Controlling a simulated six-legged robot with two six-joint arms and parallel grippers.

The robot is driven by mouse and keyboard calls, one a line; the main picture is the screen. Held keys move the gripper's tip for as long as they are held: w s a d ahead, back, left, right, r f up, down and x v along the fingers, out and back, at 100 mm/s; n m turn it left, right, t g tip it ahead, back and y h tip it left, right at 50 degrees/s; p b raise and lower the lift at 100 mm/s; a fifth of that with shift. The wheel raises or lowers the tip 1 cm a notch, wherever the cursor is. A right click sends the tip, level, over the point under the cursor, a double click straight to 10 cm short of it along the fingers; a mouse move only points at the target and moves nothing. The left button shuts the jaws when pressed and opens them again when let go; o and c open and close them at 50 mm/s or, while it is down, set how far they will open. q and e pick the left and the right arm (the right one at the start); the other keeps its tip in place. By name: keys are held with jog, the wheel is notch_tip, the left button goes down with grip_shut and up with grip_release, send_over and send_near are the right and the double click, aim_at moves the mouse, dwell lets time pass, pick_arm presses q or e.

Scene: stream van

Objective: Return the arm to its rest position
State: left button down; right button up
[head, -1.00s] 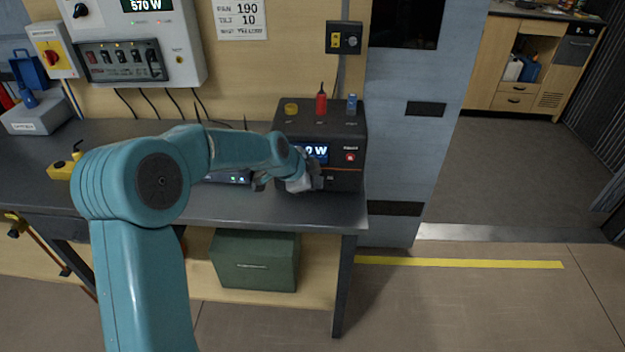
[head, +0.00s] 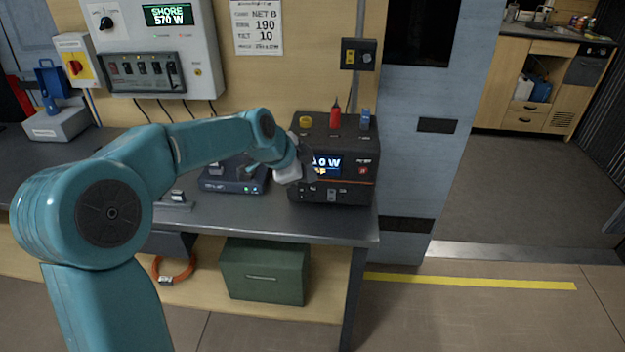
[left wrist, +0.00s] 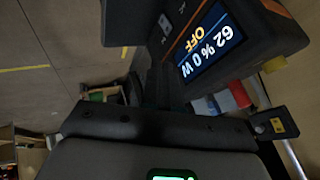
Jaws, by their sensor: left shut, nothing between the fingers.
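My left arm (head: 180,150) reaches from the lower left across the workbench. My left gripper (head: 308,160) is at the left front of the black power unit (head: 345,192), partly overlapping its screen in the head view. The fingers look dark and small there; they are shut with nothing held. I cannot tell whether they touch the unit. In the left wrist view the unit's screen (left wrist: 212,38) reads 62 %, 0 W and OFF, close beside the gripper. My right gripper is not in view.
A wall panel (head: 150,45) hangs behind. A green case (head: 262,270) sits on the lower shelf. Open floor (head: 480,315) lies to the right.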

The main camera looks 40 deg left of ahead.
pick_arm(q)
jog(key=shift+w+f, duration=0.1)
dwell(0.4)
jog(key=s+d+f+n+g+h+p, duration=0.1)
jog(key=s+d+f+n, duration=0.1)
jog(key=d+f, duration=0.45)
jog(key=s+d+f+n+g+p, duration=0.15)
jog(key=d+f, duration=0.25)
jog(key=f, duration=0.6)
jog(key=s+d+f+n+g+h, duration=0.1)
jog(key=s+d+f+n+g, duration=0.15)
jog(key=d+f, duration=0.4)
jog(key=s+d+f+n+g, duration=0.1)
jog(key=s+d+f+n, duration=0.2)
jog(key=s, duration=0.6)
jog(key=s+d+f+n+g+h+p, duration=0.1)
jog(key=s+d+f+n, duration=0.2)
jog(key=s+d+f, duration=0.3)
jog(key=s+f, duration=0.1)
jog(key=s, duration=0.3)
jog(key=shift+f, duration=0.35)
